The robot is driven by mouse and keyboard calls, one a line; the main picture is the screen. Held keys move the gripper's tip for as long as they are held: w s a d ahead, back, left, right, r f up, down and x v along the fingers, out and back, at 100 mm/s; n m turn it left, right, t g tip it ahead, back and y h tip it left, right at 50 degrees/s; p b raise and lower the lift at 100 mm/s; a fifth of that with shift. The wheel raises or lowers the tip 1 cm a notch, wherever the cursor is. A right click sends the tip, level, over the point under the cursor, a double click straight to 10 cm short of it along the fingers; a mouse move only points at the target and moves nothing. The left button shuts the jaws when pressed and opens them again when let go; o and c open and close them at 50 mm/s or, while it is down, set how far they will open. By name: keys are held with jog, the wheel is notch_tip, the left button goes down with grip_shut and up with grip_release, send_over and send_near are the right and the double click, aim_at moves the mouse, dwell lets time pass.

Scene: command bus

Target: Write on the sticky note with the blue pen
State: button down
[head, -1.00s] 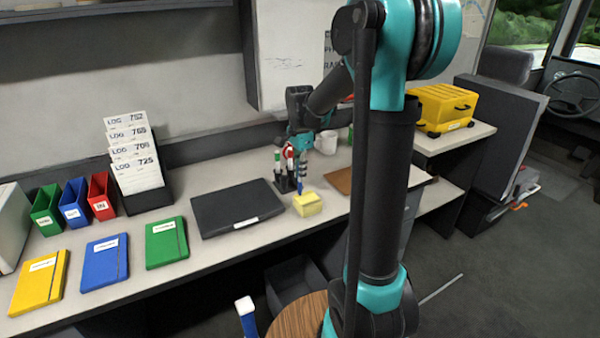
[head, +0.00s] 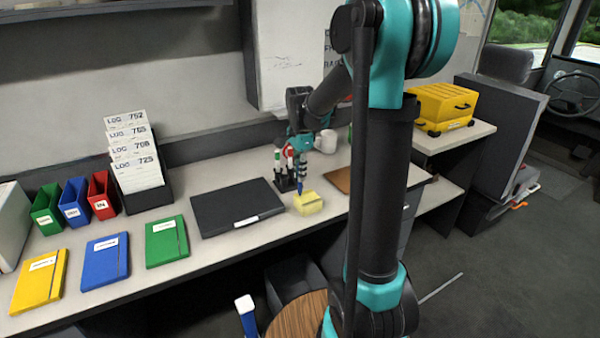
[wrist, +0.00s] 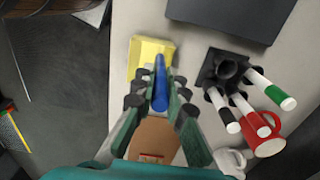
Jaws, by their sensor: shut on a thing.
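The yellow sticky note pad (head: 308,204) lies on the desk to the right of the black laptop-like case. It also shows in the wrist view (wrist: 143,56). My gripper (head: 300,170) is above the desk, just behind the pad. The blue pen (wrist: 160,88) is between my gripper's fingers (wrist: 160,100), which are shut on it. The pen points down, and its lower end overlaps the pad in the wrist view. I cannot tell whether the tip touches the paper. Any mark on the paper is too small to make out.
A black pen holder (wrist: 213,76) with several markers stands close beside my gripper. A red mug (wrist: 273,144) and a white mug (head: 326,141) are near it. A brown clipboard (head: 338,180) lies right of the pad. The black case (head: 236,207) lies left.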

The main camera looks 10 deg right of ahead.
jog(key=shift+s+d, duration=0.3)
jog(key=shift+d, duration=0.4)
dwell(0.6)
jog(key=shift+w+d, duration=0.35)
jog(key=shift+w, duration=0.3)
dwell(0.8)
jog(key=shift+s+d, duration=0.3)
jog(key=shift+d, duration=0.35)
dwell(0.8)
jog(key=shift+w+d, duration=0.4)
jog(key=shift+w, duration=0.25)
dwell(0.6)
notch_tip(320, 180, up, 6)
jog(key=shift+r, duration=0.25)
dwell(1.0)
dwell(0.4)
